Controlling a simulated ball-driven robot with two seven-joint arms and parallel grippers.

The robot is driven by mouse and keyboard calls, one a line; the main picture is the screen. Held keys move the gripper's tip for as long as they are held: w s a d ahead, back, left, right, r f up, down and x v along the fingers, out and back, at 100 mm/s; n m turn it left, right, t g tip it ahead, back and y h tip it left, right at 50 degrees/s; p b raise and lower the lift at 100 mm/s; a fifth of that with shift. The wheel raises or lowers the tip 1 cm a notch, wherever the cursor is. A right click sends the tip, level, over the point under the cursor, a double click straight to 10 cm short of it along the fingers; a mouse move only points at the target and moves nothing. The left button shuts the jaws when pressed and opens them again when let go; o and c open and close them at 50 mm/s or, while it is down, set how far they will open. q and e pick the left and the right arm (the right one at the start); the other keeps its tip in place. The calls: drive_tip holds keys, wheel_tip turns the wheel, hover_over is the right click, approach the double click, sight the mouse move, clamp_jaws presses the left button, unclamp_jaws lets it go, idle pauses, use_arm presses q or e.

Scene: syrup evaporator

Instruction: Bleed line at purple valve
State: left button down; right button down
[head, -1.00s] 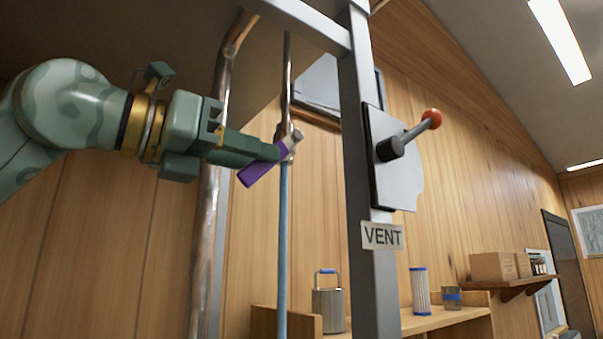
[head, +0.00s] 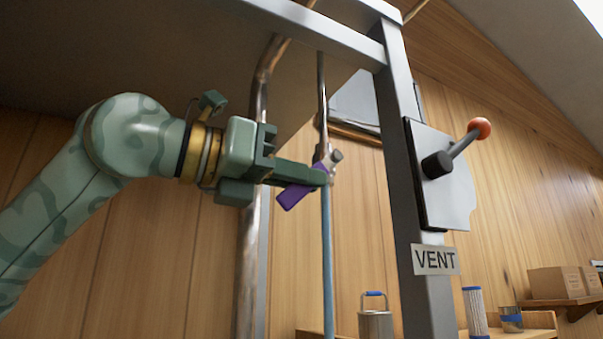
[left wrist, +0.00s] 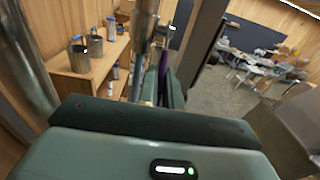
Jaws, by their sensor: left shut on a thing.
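The purple valve handle (head: 294,196) sits on a thin vertical line, copper above and blue below (head: 327,262). My left gripper (head: 318,178) comes in from the left and is shut on the handle, whose lower end sticks out below the fingers. The handle is tilted, its lower end toward the left. In the left wrist view a strip of the purple handle (left wrist: 169,85) shows between the fingers, beside the metal valve body (left wrist: 146,28). The fingers hide part of the handle. My right gripper is not in view.
A grey steel post (head: 405,170) stands right of the line, with a VENT label (head: 435,260) and a red-knobbed lever (head: 478,128). A thicker copper pipe (head: 252,240) runs behind my gripper. A shelf holds a metal can (head: 376,324) and a filter (head: 474,310).

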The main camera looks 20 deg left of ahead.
use_arm(q)
drive_tip(key=r+g+y+p, duration=0.1)
drive_tip(key=p, duration=0.2)
drive_tip(key=r+g+y+p, duration=0.1)
drive_tip(key=p, duration=0.3)
drive_tip(key=s+r+g+y+p, duration=0.1)
drive_tip(key=g+p, duration=0.1)
drive_tip(key=p, duration=0.2)
drive_tip(key=shift+a+r, duration=0.15)
drive_tip(key=shift+a, duration=0.2)
drive_tip(key=shift+r+g+y+p, duration=0.15)
drive_tip(key=shift+g+y+p, duration=0.35)
drive_tip(key=shift+g+y, duration=0.1)
drive_tip(key=c, duration=1.6)
unclamp_jaws()
drive_tip(key=shift+o, duration=0.2)
drive_tip(key=v, duration=0.7)
drive_tip(key=shift+a+r, duration=0.15)
drive_tip(key=shift+a, duration=0.05)
